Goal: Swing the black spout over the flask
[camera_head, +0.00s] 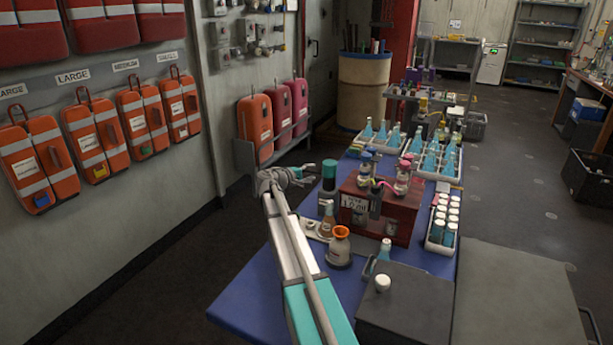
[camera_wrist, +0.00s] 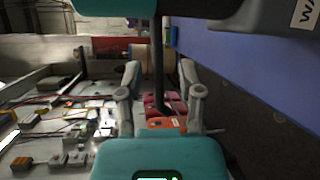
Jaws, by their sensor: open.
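The black spout (camera_wrist: 158,68) is a thin dark bar in the wrist view. It runs down from a teal dispenser head (camera_wrist: 112,7) at the top edge and passes between my two spread fingers. My gripper (camera_wrist: 160,90) is open around it; I cannot tell whether either finger touches it. In the head view my gripper (camera_head: 297,177) is just left of the teal-topped dispenser (camera_head: 328,175), at the table's left edge. A small conical flask (camera_head: 327,221) with amber liquid stands in front of the dispenser. The spout is hard to make out in the head view.
A squat flask with an orange collar (camera_head: 340,248) stands nearer, on the blue table (camera_head: 245,300). A dark red box (camera_head: 402,215) with jars is to the right. Racks of blue flasks (camera_head: 430,163) stand behind. Orange bags (camera_head: 95,135) hang on the left wall.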

